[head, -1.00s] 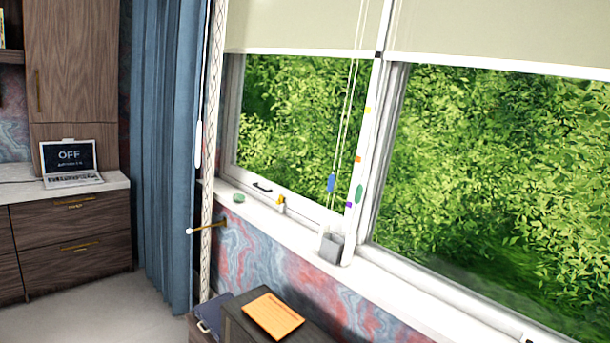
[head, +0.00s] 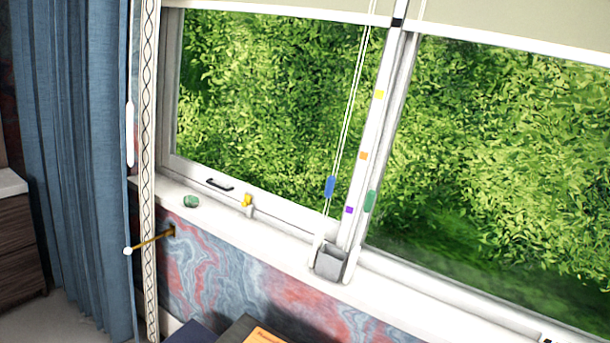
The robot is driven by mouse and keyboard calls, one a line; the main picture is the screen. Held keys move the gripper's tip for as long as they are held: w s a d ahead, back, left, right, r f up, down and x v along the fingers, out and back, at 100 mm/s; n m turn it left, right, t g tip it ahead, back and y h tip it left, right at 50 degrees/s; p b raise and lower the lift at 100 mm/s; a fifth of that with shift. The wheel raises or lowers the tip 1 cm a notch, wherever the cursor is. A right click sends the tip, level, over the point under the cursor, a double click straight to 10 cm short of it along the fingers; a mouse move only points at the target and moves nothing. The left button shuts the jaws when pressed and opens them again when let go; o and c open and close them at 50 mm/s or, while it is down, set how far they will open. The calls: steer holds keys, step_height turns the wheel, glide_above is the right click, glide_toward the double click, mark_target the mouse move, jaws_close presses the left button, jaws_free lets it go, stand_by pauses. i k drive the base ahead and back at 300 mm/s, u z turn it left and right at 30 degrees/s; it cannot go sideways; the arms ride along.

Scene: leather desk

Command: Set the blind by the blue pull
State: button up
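The blue pull (head: 330,187) hangs on a white looped cord (head: 349,110) in front of the left window pane, just left of the frame post. The left blind (head: 285,8) is at the top edge, with only its lower end showing. A second cream blind (head: 510,22) covers the top of the right pane. Colored marks run down the post: black (head: 398,22), yellow (head: 379,94), orange (head: 363,156) and purple (head: 349,210). A green pull (head: 369,201) hangs right of the post. My gripper is not in view.
A grey box (head: 330,262) stands on the white sill (head: 290,253) below the cord. A green object (head: 191,201) and a yellow latch (head: 247,200) are farther left. A blue curtain (head: 75,150) hangs at left. An orange pad (head: 264,337) lies at the bottom edge.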

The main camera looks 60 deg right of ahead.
mark_target(330, 182)
steer(key=u, duration=0.05)
steer(key=i, duration=1.05)
steer(key=z, duration=2.1)
steer(key=i, duration=0.5)
steer(key=u, duration=0.15)
